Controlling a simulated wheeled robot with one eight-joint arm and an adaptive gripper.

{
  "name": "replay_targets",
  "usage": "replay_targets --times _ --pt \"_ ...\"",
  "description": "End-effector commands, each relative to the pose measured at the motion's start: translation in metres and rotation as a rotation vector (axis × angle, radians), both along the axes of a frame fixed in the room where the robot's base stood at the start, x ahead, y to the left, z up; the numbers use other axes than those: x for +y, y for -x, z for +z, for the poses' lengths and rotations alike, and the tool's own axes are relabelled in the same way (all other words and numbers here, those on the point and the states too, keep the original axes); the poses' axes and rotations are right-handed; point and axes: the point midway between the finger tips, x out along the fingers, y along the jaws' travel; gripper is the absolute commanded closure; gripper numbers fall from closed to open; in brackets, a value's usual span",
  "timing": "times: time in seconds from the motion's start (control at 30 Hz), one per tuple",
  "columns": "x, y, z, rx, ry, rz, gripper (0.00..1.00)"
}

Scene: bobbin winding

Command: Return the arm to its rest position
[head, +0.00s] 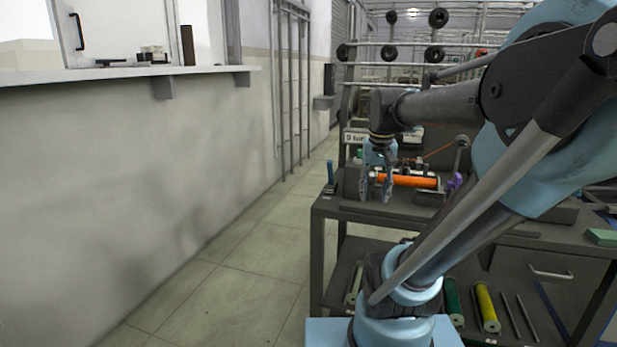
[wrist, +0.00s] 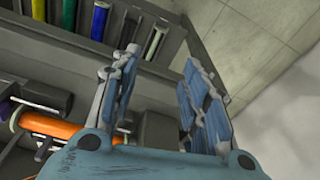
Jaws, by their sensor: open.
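My gripper (head: 376,185) hangs from the end of my arm, pointing down, above the left part of the dark workbench (head: 330,207) in the head view. In the wrist view its two blue-padded fingers (wrist: 160,90) are spread apart with nothing between them. An orange bobbin (head: 412,181) lies on the winder on the bench, just right of and partly behind my gripper. The bobbin also shows at the lower left of the wrist view (wrist: 60,128). An orange thread (head: 438,152) runs up from it to the right.
The lower shelf holds a green bobbin (head: 453,300), a yellow bobbin (head: 486,308) and rods. A small blue upright item (head: 330,175) stands at the bench's left edge. Racks with dark spools (head: 438,17) are behind. The tiled floor (head: 250,260) left of the bench is clear, up to the wall.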

Motion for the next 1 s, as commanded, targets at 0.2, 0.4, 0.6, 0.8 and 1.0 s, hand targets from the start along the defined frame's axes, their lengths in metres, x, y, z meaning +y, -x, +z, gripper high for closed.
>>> replay_targets --times 0.2,0.4,0.6,0.8,1.0 --pt "0.000 0.055 -0.067 -0.032 0.011 0.070 0.58" --pt "-0.001 0.090 -0.118 -0.057 0.021 0.123 0.58" --pt "-0.001 0.104 -0.142 -0.067 0.026 0.148 0.58" --pt "-0.001 0.105 -0.143 -0.069 0.026 0.150 0.58" --pt "-0.001 0.105 -0.143 -0.068 0.026 0.150 0.58"
